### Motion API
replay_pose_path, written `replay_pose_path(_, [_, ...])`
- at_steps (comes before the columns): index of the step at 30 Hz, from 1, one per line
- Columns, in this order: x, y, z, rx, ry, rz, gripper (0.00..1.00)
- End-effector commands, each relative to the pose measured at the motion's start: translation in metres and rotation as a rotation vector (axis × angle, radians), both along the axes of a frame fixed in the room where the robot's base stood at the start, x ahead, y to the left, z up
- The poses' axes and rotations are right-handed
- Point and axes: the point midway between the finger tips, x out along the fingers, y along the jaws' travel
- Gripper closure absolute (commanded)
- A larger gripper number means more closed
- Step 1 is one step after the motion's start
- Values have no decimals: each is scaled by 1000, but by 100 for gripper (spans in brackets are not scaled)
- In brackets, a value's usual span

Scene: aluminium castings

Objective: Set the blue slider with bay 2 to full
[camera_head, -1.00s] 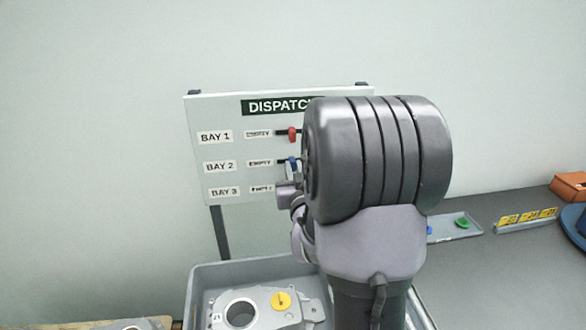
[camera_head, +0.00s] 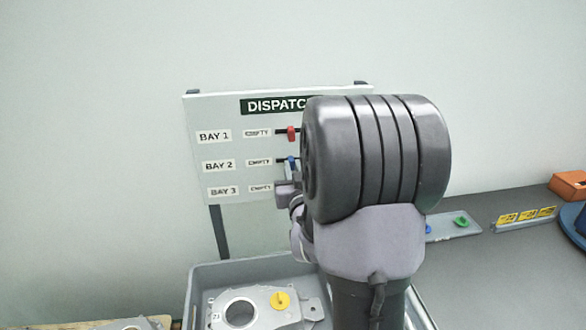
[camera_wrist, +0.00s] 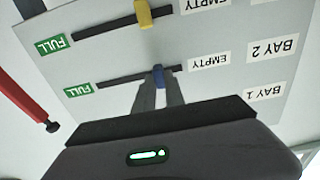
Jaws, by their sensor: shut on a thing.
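The dispatch board (camera_head: 235,180) stands upright, with slider rows labelled BAY 1 to BAY 3. The blue slider (camera_wrist: 158,70) sits on its dark track near the EMPTY end, with the green FULL label (camera_wrist: 79,90) at the track's other end. The wrist view is upside down. My gripper (camera_wrist: 159,82) is shut on the blue slider. In the head view the blue slider (camera_head: 290,161) shows just left of my arm, which hides the board's right side and the FULL labels.
The red slider (camera_head: 291,134) is above the blue one, and the yellow slider (camera_wrist: 143,14) is on the bay 3 track. A grey crate (camera_head: 200,275) with a casting (camera_head: 262,310) stands below the board. A tray (camera_head: 445,233) lies on the bench to the right.

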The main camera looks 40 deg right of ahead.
Motion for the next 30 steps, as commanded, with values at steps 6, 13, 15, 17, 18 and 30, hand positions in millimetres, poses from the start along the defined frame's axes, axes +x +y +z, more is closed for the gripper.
replay_pose_path(6, [0,0,1,-2,-1,0,100])
replay_pose_path(13, [0,0,1,-2,-1,0,100])
replay_pose_path(15, [0,-1,1,-2,-2,0,100])
replay_pose_path(17, [-3,-6,0,-2,-6,-1,100])
replay_pose_path(18, [-7,-13,-1,-2,-8,-3,100])
replay_pose_path(30, [-39,-64,1,-3,-4,-2,100])
